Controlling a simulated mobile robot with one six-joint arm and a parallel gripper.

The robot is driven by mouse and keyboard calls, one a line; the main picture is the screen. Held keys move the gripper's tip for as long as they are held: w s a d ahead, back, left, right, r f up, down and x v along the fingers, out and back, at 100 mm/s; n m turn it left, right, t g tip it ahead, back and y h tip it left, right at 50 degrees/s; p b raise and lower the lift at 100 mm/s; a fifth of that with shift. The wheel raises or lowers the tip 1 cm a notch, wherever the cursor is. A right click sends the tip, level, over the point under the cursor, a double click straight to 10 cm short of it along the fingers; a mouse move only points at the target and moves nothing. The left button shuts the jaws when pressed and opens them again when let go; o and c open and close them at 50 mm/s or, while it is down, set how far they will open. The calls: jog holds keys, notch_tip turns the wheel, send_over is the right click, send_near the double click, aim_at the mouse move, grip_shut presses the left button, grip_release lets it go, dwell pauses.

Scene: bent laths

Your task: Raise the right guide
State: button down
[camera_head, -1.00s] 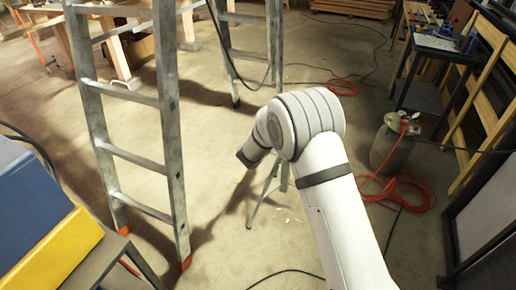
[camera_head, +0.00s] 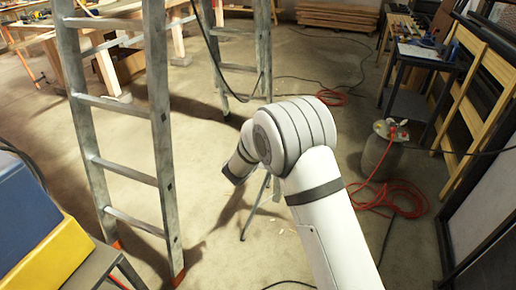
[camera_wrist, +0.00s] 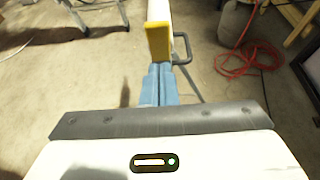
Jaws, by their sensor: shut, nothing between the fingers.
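My gripper (camera_wrist: 160,70) shows in the wrist view as two blue fingers side by side, shut and empty. Just beyond the fingertips is the yellow end (camera_wrist: 158,42) of a pale bar that runs away from me. A dark loop handle (camera_wrist: 184,48) sits at its right side. I cannot tell whether this is the right guide, or whether the fingers touch it. In the head view my white arm hides the gripper and this piece; only thin grey legs (camera_head: 256,205) of a stand show beneath.
A metal stepladder (camera_head: 160,150) stands at left, with a blue and yellow machine (camera_head: 65,250) at the lower left. A grey tank (camera_head: 382,158) with a red hose (camera_head: 405,200) stands at right, near a wooden rack (camera_head: 470,110). The floor between is mostly clear.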

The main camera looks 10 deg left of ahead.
jog(key=r+v, duration=0.1)
jog(key=v, duration=0.8)
jog(key=shift+r+p, duration=0.4)
jog(key=shift+p, duration=0.05)
